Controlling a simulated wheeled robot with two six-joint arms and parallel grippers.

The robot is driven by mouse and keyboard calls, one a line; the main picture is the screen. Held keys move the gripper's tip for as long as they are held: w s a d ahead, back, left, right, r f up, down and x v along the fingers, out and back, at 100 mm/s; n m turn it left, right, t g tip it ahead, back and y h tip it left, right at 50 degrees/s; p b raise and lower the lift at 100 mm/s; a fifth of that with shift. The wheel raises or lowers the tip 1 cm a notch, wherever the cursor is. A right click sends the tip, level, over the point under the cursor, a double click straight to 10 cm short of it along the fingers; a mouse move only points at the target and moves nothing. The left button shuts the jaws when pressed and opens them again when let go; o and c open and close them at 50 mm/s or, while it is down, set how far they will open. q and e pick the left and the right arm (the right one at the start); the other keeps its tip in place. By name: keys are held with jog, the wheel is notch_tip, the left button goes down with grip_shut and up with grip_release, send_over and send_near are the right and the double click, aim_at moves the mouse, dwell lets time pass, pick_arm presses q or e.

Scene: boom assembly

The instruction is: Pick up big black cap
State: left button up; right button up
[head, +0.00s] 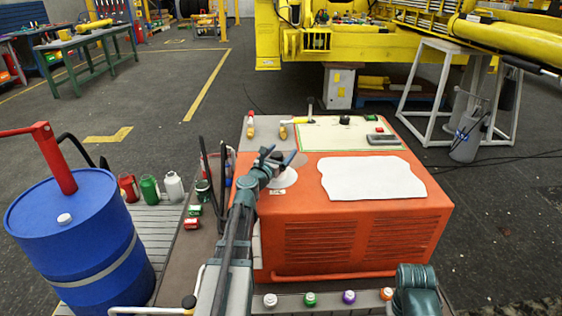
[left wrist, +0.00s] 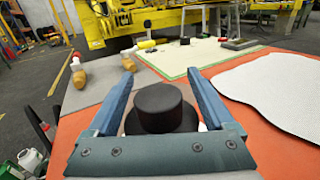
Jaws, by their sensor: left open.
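The big black cap (left wrist: 159,106) is a round black knob with a wider black brim, standing upright on the orange box in the left wrist view. My left gripper (left wrist: 160,72) is open, with one blue finger on each side of the cap and visible space between fingers and knob. In the head view my left gripper (head: 276,158) is over the left part of the orange box (head: 350,230), mostly hiding the cap. A pale round disc (head: 287,179) shows beside the gripper. My right gripper is not in view.
A white sheet (head: 371,178) lies on the box to the right. A cream mat (head: 335,136) with small items is behind, near wooden-handled tools (head: 283,131). A blue barrel (head: 85,240), jars (head: 150,189) and several small caps (head: 348,297) stand around the box.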

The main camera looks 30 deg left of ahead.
pick_arm(q)
jog(key=shift+s, duration=0.15)
jog(key=shift+c, duration=0.4)
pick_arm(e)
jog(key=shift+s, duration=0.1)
pick_arm(q)
grip_shut()
jog(key=shift+r, duration=0.15)
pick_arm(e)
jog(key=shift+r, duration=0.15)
